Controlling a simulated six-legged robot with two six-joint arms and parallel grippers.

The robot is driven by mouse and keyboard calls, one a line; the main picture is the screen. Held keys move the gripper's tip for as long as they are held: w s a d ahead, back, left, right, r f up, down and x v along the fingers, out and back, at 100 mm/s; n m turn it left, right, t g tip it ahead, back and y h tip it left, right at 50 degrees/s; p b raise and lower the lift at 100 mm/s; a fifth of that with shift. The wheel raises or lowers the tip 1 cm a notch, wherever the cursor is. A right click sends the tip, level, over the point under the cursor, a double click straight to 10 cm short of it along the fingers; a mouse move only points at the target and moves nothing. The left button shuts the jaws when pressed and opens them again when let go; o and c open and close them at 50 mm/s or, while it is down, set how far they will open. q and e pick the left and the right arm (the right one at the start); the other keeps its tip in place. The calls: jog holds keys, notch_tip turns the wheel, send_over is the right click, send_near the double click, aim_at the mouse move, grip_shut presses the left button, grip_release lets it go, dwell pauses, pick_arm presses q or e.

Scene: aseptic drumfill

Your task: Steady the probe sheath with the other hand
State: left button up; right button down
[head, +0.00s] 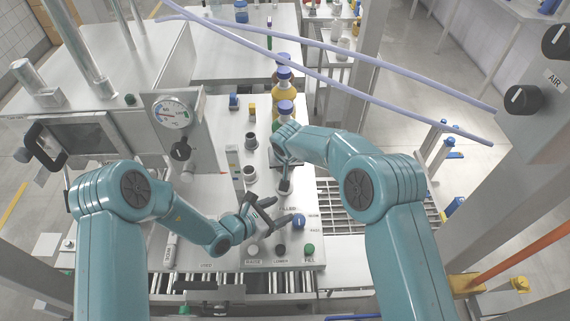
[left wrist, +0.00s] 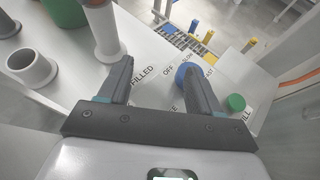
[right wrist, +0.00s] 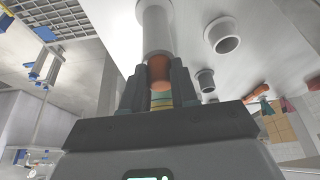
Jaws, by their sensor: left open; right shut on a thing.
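The probe sheath, a pale grey tube (right wrist: 155,28), rises in front of my right gripper (right wrist: 157,80) in the right wrist view. That gripper is shut on an orange and yellow banded probe (right wrist: 159,72) at the tube's near end. How deep the probe sits in the tube is hidden. In the head view the sheath (head: 284,188) stands on the white panel under my right gripper (head: 284,160). My left gripper (head: 272,212) is open and empty, low over the panel, apart from the sheath. In the left wrist view the sheath (left wrist: 105,32) is beyond the left finger.
Blue knob (head: 298,221) and green button (head: 309,249) are close to my left gripper. Two grey sockets (head: 250,173) (head: 251,141) stand left of the sheath. Yellow bottles with blue caps (head: 285,90) stand behind. A pressure gauge (head: 171,113) is at left.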

pick_arm(q)
jog(key=w+a+n+t, duration=0.1)
jog(key=w+a+n+t+y, duration=0.1)
jog(key=w, duration=0.1)
jog(key=w+a+n+t+y, duration=0.1)
jog(key=w+n, duration=0.1)
jog(key=x, duration=1)
jog(key=shift+w+a, duration=0.1)
jog(key=shift+w, duration=0.05)
pick_arm(e)
jog(key=shift+f, duration=0.1)
pick_arm(q)
jog(key=c, duration=0.9)
jog(key=shift+c, duration=0.8)
